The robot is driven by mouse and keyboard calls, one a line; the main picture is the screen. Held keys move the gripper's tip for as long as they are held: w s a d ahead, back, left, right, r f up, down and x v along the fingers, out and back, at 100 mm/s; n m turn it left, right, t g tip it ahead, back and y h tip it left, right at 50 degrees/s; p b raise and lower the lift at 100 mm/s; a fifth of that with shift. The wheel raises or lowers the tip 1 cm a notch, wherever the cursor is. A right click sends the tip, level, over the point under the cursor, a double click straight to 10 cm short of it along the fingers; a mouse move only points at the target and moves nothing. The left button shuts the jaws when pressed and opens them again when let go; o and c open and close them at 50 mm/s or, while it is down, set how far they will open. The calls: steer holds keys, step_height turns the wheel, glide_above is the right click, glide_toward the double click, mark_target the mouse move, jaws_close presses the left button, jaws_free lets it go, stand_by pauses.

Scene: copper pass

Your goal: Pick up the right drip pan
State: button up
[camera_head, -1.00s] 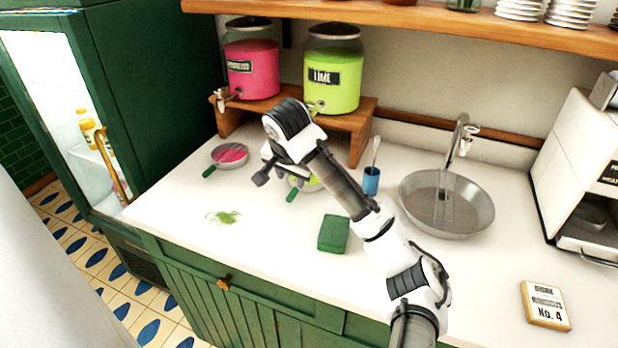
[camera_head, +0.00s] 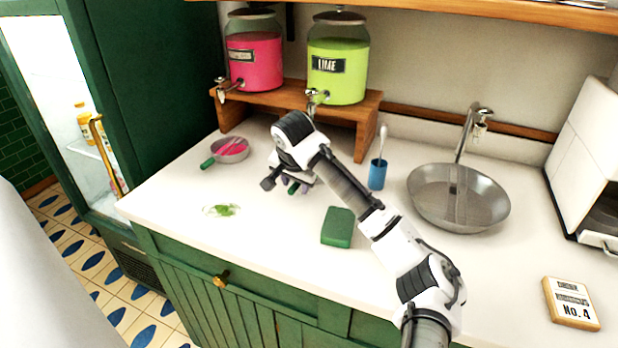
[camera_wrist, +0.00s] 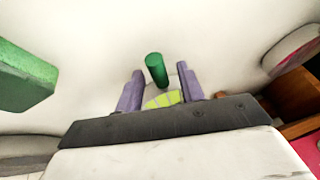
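The right drip pan lies on the counter below the lime dispenser. In the head view my gripper hides most of it, and only part of its green handle (camera_head: 293,188) shows. In the wrist view the pan's lime-green contents (camera_wrist: 163,100) and dark green handle (camera_wrist: 157,70) appear between my two purple fingers. My gripper (camera_wrist: 161,84) is open, with a finger on each side and gaps to the handle. In the head view my gripper (camera_head: 288,183) is low over the pan; I cannot tell its exact height. The left drip pan (camera_head: 232,148) holds pink liquid.
A green sponge (camera_head: 338,226) lies in front, right of my gripper. A blue cup (camera_head: 377,174) with a brush stands near the wooden dispenser stand (camera_head: 372,117). A green spill (camera_head: 222,210) lies at left. A sink basin (camera_head: 458,197) is at right.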

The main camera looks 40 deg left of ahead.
steer(key=shift+c, duration=0.5)
jaws_close()
steer(key=shift+r, duration=0.25)
step_height(320, 180, up, 10)
steer(key=b, duration=0.2)
steer(key=shift+f, duration=0.2)
stand_by(0.3)
stand_by(1.1)
